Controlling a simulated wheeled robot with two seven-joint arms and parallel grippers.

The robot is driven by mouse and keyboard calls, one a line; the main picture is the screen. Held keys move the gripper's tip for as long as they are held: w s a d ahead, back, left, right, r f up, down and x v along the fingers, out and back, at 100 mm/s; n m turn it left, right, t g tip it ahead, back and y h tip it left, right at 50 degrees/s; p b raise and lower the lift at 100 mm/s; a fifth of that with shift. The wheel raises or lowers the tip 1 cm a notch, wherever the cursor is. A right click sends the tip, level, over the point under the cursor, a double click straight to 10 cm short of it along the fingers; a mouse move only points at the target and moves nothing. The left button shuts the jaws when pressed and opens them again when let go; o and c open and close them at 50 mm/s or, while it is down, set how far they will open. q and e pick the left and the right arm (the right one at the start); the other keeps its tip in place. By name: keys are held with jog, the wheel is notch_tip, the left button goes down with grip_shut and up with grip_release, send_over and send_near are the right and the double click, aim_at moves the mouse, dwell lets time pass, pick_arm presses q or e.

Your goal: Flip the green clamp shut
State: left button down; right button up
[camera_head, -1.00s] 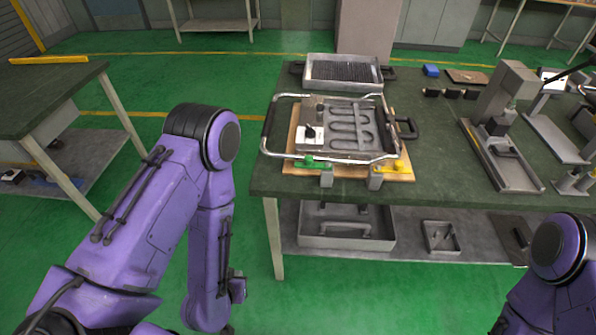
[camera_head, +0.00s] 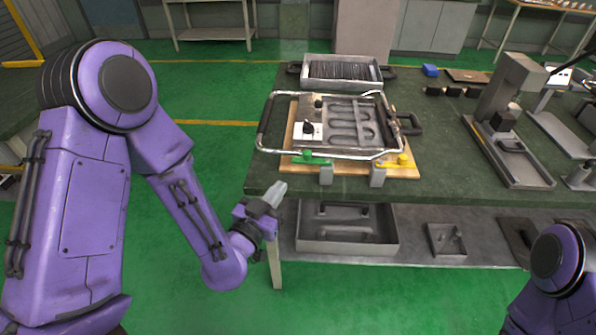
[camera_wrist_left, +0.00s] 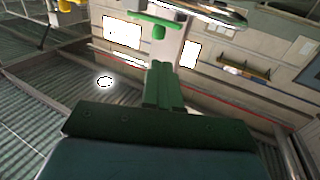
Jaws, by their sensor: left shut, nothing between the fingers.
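The green clamp (camera_head: 316,161) is at the front left edge of the wooden board, its green bar lying roughly level beside a grey block. It also shows at the top of the left wrist view (camera_wrist_left: 157,24). My left gripper (camera_head: 278,190) is shut and empty, at the table's front left edge, in front of and left of the clamp and apart from it. Its closed fingers (camera_wrist_left: 163,85) point towards the clamp in the left wrist view. My right gripper is out of view; only part of that arm shows at lower right.
The wooden board (camera_head: 290,170) carries a metal plate with a heating coil (camera_head: 350,125) and a wire frame (camera_head: 263,130). A yellow clamp (camera_head: 395,162) sits to the right. A grey tray (camera_head: 345,72) stands behind. A press-like device (camera_head: 505,125) is further right.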

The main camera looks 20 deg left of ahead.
aim_at(304, 157)
pick_arm(q)
jog(key=w, duration=0.3)
jog(key=w+b, duration=0.1)
jog(key=w, duration=0.2)
jog(key=w+d+b, duration=0.1)
jog(key=w, duration=0.2)
jog(key=shift+w, duration=0.3)
jog(key=shift+w+d+f, duration=0.1)
jog(key=shift+w+d, duration=0.05)
jog(key=shift+w, duration=0.4)
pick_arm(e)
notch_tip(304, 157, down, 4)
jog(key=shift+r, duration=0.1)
